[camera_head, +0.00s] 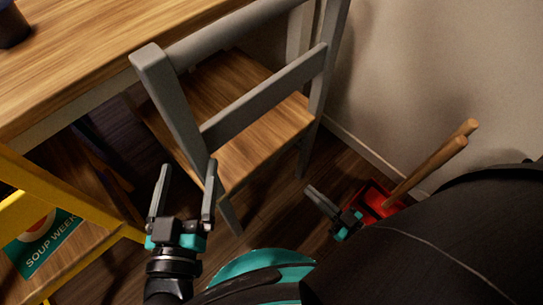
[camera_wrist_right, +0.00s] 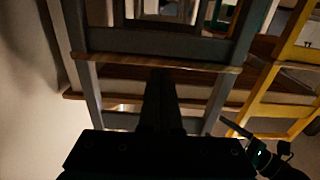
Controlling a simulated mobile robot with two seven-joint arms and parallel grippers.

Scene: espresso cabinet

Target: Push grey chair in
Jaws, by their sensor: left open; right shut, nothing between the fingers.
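The grey chair (camera_head: 172,100) has a grey frame and a brown wooden seat (camera_head: 262,133). It stands at the wooden table (camera_head: 70,55), with part of its seat beside and below the table edge. My left gripper (camera_head: 186,180) is open and upright at the chair's near left post. Its right finger overlaps that post, but I cannot tell if they touch. My right gripper (camera_head: 320,200) is shut and empty, low near the chair's right side. In the right wrist view, its dark fingers (camera_wrist_right: 161,95) point at the grey chair (camera_wrist_right: 150,42), and my left gripper (camera_wrist_right: 250,145) shows at lower right.
A yellow chair (camera_head: 60,172) with a "SOUP WEEK" leaflet (camera_head: 42,243) stands at the left. A wall (camera_head: 410,80) is at the right. A red container (camera_head: 372,200) with wooden handles (camera_head: 432,165) stands by it. A dark cup (camera_head: 12,25) is on the table.

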